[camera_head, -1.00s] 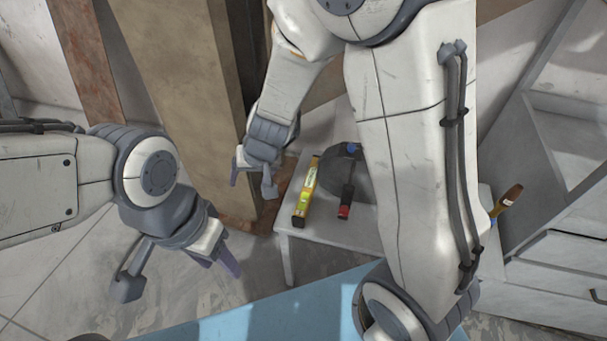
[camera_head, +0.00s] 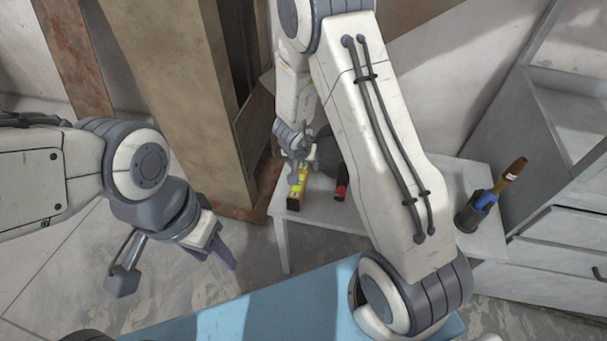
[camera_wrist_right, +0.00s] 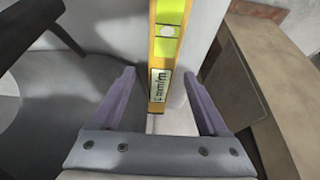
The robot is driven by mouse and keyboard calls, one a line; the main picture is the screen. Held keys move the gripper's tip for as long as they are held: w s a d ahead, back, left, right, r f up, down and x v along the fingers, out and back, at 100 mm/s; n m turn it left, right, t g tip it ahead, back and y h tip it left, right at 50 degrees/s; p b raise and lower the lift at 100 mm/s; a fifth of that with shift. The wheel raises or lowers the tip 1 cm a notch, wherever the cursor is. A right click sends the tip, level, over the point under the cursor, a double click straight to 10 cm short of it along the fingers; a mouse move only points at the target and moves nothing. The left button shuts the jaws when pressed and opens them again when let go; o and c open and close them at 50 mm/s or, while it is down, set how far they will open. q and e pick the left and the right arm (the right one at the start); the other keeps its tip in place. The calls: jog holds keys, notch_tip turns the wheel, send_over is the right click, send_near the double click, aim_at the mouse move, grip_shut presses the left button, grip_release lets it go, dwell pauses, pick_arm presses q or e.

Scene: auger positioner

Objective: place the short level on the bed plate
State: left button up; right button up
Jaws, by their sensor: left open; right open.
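The short level (camera_head: 296,192) is yellow with a bright vial window and lies on the white table, near its left edge. In the right wrist view the level (camera_wrist_right: 161,80) runs lengthwise between the two purple fingers, with gaps on both sides. My right gripper (camera_head: 300,158) is open over the far part of the level and hides that part in the head view; its fingers also show in the right wrist view (camera_wrist_right: 158,95). My left gripper (camera_head: 178,272) is open and empty at the left, above the floor. I cannot identify a bed plate for sure.
A blue surface (camera_head: 270,308) lies in front, and a brown cabinet (camera_head: 185,90) stands behind left.

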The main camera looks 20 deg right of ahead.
aim_at(303, 167)
jog(key=b+x, duration=0.2)
jog(key=x, duration=0.2)
jog(key=shift+s+a+f, duration=0.1)
jog(key=shift+a+f, duration=0.05)
jog(key=shift+a, duration=0.05)
grip_shut()
jog(key=shift+r, duration=0.3)
notch_tip(303, 167, up, 18)
jog(key=p, duration=1.5)
